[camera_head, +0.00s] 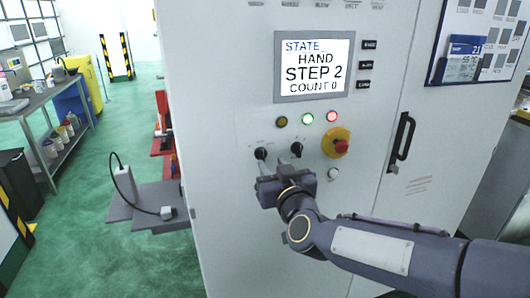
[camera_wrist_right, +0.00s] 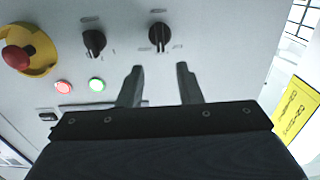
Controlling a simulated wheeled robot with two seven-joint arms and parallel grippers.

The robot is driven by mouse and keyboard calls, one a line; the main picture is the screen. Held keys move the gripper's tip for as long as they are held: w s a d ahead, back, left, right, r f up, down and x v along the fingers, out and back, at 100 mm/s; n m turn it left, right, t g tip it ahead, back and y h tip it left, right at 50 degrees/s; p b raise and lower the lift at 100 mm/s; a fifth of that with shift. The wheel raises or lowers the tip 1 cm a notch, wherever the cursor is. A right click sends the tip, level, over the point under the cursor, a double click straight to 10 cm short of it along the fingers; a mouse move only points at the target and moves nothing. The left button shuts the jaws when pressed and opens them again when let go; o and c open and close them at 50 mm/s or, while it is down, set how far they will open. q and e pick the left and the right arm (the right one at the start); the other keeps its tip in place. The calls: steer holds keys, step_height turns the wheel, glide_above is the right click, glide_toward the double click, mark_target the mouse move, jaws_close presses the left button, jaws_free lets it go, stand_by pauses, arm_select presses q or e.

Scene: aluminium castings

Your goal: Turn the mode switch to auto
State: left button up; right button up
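The grey control cabinet (camera_head: 230,80) has a screen (camera_head: 314,66) reading STATE HAND, STEP 2, COUNT 0. Two black rotary switches sit below it, a left one (camera_head: 261,154) and a right one (camera_head: 296,149); their labels are too small to read. In the right wrist view the left switch (camera_wrist_right: 160,37) lies straight beyond the fingertips and the other switch (camera_wrist_right: 94,42) is off to the left. My right gripper (camera_head: 272,168) is open and empty, just below the left switch, and its fingers (camera_wrist_right: 160,70) look apart from it. My left gripper is out of view.
Amber, green and red lamps (camera_head: 307,119) are above. A black door handle (camera_head: 402,136) stands further right.

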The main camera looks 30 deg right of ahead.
mark_target(263, 152)
steer(key=x, duration=0.6)
steer(key=shift+w+a+f+p, duration=0.1)
steer(key=shift+w+p, duration=0.1)
steer(key=shift+p, duration=0.1)
steer(key=shift+c, duration=0.3)
jaws_close()
